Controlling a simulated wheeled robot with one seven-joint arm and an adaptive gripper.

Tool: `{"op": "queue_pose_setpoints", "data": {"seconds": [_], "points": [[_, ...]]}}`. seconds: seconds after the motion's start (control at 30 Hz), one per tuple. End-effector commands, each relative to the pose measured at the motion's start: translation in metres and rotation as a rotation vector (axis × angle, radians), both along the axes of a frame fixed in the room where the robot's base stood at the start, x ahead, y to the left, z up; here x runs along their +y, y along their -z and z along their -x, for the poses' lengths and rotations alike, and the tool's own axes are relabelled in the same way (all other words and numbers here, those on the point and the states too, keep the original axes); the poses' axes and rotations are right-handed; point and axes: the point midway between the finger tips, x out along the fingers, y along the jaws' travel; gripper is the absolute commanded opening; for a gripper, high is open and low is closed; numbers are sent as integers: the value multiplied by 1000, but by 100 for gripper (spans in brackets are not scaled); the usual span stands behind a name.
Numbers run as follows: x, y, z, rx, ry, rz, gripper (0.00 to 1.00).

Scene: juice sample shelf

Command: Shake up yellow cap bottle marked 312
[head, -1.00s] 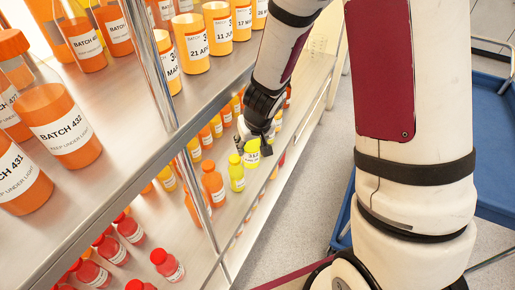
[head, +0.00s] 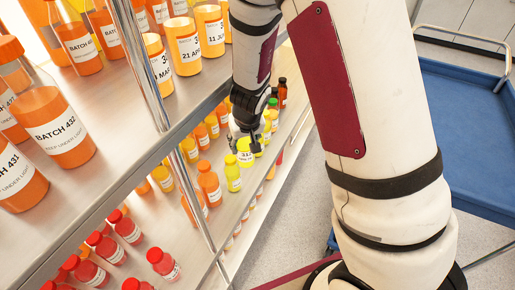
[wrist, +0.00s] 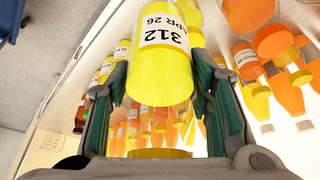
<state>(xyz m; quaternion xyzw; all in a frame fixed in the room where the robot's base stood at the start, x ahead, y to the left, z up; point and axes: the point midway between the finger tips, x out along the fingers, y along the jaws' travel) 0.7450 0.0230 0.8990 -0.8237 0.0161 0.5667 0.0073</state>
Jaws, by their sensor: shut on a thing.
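The bottle marked 312 (wrist: 163,45) has yellow juice and a white label that also reads APR 26. Its label appears upside down in the wrist view. A yellow cap (wrist: 160,153) shows near my palm, past a clear section of the bottle. My gripper (wrist: 163,112) is shut on this bottle, with one green-padded finger on each side. In the head view my gripper (head: 245,140) is over the lower shelf, with the 312 bottle (head: 245,157) beneath it. I cannot tell whether its base touches the shelf.
Red-capped bottles (head: 162,262) stand nearer. A metal post (head: 140,60) and the upper shelf (head: 120,160) flank the arm. A blue cart (head: 465,130) is right.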

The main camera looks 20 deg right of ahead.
Motion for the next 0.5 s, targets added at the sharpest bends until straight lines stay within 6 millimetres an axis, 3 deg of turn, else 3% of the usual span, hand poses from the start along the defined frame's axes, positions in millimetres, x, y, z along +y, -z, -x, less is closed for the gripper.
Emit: {"op": "queue_pose_setpoints", "data": {"seconds": [0.03, 0.5], "points": [[25, -7, -21, -38, -44, -16, 10], [-12, -8, 15, -39, -37, -13, 10]]}}
